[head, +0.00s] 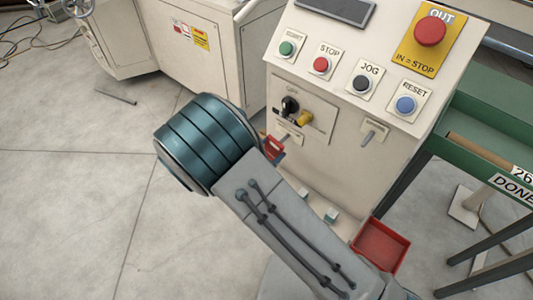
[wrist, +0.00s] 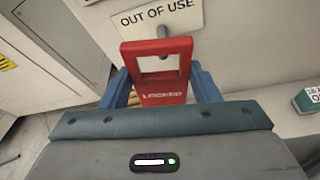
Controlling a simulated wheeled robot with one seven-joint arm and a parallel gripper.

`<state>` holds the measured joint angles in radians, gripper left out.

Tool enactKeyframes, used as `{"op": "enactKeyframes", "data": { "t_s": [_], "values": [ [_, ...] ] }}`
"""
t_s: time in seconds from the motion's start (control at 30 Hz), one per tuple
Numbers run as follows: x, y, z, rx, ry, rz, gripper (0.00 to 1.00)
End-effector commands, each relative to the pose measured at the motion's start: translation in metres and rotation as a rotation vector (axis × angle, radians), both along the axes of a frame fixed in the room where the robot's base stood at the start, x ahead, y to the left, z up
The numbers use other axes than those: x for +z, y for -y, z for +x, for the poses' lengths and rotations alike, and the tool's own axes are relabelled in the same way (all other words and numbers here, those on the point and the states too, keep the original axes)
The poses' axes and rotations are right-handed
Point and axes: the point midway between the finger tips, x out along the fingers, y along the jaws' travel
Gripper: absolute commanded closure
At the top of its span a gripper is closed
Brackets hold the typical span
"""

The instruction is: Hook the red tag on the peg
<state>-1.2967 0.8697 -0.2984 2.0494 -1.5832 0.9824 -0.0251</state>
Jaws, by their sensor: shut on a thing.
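The red tag (wrist: 163,70), marked LOCKED with a rectangular window in its upper half, is held upright between the blue fingers of my gripper (wrist: 162,92). In the head view the red tag (head: 274,147) shows just past my arm, against the front of the cream console; my gripper is mostly hidden there. I cannot tell whether the peg passes through the window.
A second grey peg (head: 370,136) is on the console to the right. A black rotary switch (head: 289,106) and yellow part (head: 305,118) sit just above the tag. A red bin (head: 380,247) is low on the right. A green bench (head: 475,135) stands beyond.

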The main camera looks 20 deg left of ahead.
Motion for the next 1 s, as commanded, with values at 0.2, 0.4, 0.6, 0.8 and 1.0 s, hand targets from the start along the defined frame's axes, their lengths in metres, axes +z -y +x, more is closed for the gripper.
{"op": "enactKeyframes", "data": {
  "t_s": [0.2, 0.4, 0.6, 0.8, 1.0],
  "values": [
    [-0.002, 0.006, 0.013, -0.001, 0.000, 0.000, 0.67],
    [-0.002, 0.010, 0.024, -0.001, 0.000, 0.000, 0.67],
    [-0.007, 0.015, 0.034, -0.002, -0.001, 0.000, 0.67],
    [-0.011, 0.017, 0.040, 0.000, 0.000, 0.000, 0.67],
    [-0.012, 0.018, 0.042, 0.000, 0.000, 0.000, 0.67]
  ]
}}
